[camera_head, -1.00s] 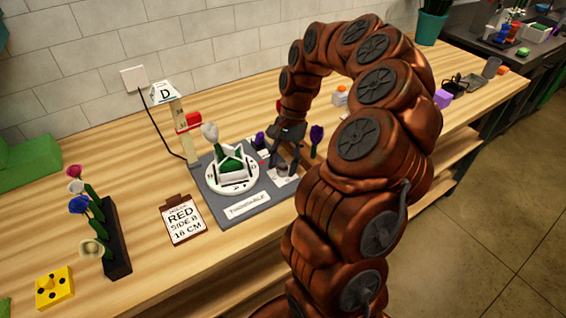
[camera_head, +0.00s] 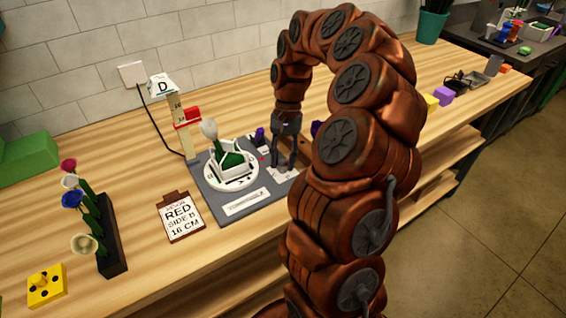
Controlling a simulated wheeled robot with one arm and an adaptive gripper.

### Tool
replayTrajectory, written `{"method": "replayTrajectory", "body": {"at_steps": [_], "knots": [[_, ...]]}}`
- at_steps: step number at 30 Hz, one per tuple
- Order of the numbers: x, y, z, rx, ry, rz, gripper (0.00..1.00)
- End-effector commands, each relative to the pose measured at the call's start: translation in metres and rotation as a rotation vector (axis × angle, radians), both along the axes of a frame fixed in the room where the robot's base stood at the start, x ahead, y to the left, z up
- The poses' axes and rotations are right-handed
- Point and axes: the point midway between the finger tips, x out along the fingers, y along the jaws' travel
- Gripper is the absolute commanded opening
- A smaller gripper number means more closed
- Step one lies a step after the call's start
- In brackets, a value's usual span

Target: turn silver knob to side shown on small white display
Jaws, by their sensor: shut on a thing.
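The small white display (camera_head: 163,86) tops a post at the back left of the grey turntable board (camera_head: 211,207) and reads "D". A round white turntable (camera_head: 214,184) with letters at its rim carries a white and green holder (camera_head: 238,158); a pale flower (camera_head: 209,128) rises behind it. My gripper (camera_head: 284,165) points down at the board's right side, right of the turntable. It is shut on the silver knob, which its fingers mostly hide.
A brown order card (camera_head: 181,217) reading "RED SIDE B 16 CM" lies left of the board. A black flower rack (camera_head: 112,250) and a yellow block (camera_head: 46,286) are at the left.

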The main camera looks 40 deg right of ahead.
Motion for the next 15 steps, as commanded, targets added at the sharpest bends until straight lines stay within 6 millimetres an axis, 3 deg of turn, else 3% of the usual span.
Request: {"method": "replayTrajectory", "body": {"at_steps": [10, 11, 15], "knots": [[0.0006, -0.0001, 0.0000, 0.000, -0.002, 0.014, 0.00], [0.0006, -0.0001, 0.0000, 0.000, -0.002, 0.014, 0.35], [0.0005, 0.0001, 0.0001, 0.001, -0.001, 0.013, 0.50]]}}
